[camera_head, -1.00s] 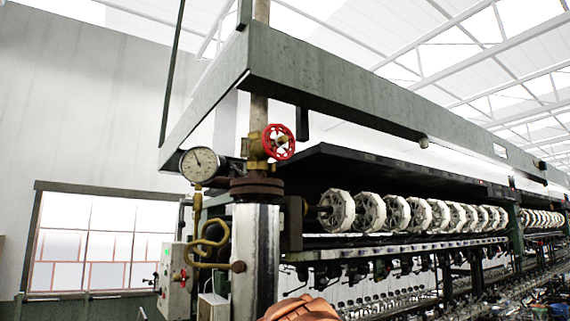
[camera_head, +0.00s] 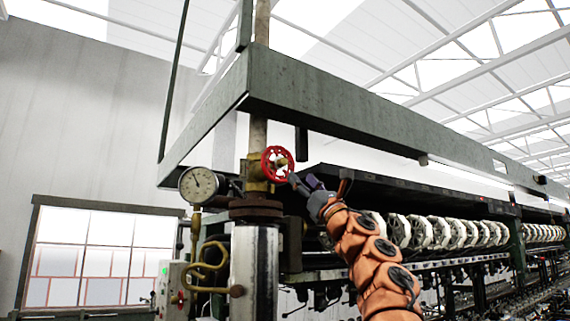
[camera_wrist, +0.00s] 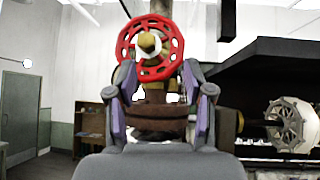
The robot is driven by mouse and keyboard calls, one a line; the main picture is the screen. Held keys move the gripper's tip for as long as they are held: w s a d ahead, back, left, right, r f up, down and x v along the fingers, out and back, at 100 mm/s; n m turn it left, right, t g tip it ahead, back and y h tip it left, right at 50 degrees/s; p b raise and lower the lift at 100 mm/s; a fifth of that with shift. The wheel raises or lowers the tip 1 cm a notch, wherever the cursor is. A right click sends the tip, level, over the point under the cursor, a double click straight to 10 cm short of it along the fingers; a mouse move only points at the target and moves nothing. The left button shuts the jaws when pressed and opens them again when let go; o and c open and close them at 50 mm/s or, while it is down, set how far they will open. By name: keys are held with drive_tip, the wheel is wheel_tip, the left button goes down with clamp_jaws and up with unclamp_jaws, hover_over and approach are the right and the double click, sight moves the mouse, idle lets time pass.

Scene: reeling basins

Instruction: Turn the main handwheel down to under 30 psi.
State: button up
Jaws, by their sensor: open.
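The main handwheel (camera_head: 277,163) is a red, spoked wheel on a brass valve on the vertical pipe. In the wrist view the handwheel (camera_wrist: 150,47) is face-on, with a brass hub at its centre. My gripper (camera_head: 300,181) is just right of the wheel in the head view. In the wrist view my gripper (camera_wrist: 157,78) has its two fingers spread, with the wheel's lower rim showing between and above the tips. I cannot tell whether they touch. The round pressure gauge (camera_head: 198,184) is left of the valve; its needle points up and slightly left, its numbers too small to read.
A green overhead beam (camera_head: 330,100) runs above the valve. A row of white reels (camera_head: 440,231) extends right, under a dark shelf. A rusty flange (camera_head: 255,209) and brass pipe loop (camera_head: 208,262) are below the wheel.

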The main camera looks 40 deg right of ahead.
sight(285, 164)
drive_tip(key=w+r+n+y+p, duration=0.1)
drive_tip(key=p, duration=0.1)
drive_tip(key=w+a+r+n+y+p, duration=0.1)
drive_tip(key=r+n+p, duration=0.1)
drive_tip(key=w+a+r+n+y+p, duration=0.1)
drive_tip(key=p, duration=0.1)
drive_tip(key=shift+w+r+g, duration=0.2)
drive_tip(key=shift+w+g, duration=0.1)
drive_tip(key=shift+g, duration=0.1)
drive_tip(key=shift+p+x, duration=0.8)
drive_tip(key=shift+p, duration=0.1)
drive_tip(key=shift+w+f, duration=0.15)
drive_tip(key=shift+f, duration=0.05)
clamp_jaws()
